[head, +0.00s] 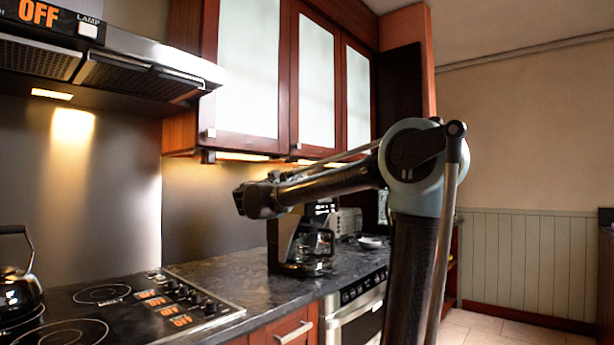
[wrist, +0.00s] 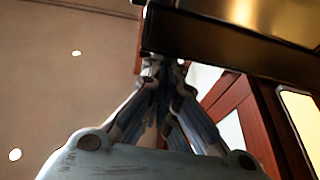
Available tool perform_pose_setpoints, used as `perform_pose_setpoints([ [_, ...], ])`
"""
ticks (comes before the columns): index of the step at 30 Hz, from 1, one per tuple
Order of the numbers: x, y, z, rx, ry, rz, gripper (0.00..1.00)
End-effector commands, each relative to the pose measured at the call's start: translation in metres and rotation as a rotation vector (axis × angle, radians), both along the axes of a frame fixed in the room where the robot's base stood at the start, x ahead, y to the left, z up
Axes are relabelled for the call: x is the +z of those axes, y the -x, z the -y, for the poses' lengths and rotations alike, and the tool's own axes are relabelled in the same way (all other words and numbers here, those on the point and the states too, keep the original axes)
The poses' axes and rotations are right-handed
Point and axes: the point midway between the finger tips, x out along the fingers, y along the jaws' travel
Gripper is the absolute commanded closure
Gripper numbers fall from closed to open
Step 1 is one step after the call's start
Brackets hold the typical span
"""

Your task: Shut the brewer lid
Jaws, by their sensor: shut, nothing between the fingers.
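The coffee brewer (head: 308,262) stands on the dark counter in the head view, with a glass carafe low in its front. My forearm crosses in front of its upper part, so I cannot tell how its lid stands. My gripper (wrist: 163,66) is shut and empty in the wrist view, with its fingers close together and pointing up the picture. The fingertips are just below or against the edge of a dark, shiny box-like thing (wrist: 235,40). I cannot tell whether that is part of the brewer, or whether they touch. The fingers do not show clearly in the head view.
A cooktop (head: 130,310) with a kettle (head: 17,283) lies at the left under a range hood (head: 110,60). Wall cabinets (head: 250,70) hang above the counter. A toaster (head: 347,222) and a small bowl (head: 371,242) stand behind the brewer. An oven (head: 355,310) is below.

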Motion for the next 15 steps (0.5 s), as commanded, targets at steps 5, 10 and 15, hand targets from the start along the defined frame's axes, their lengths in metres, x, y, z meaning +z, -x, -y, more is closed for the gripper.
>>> perform_pose_setpoints([
  [5, -0.0056, 0.0015, -0.0051, 0.007, -0.014, 0.005, 1.0],
  [10, -0.0074, 0.0019, -0.0054, 0.008, -0.017, 0.004, 1.0],
  [15, -0.008, 0.0021, -0.0052, 0.007, -0.016, 0.004, 1.0],
])
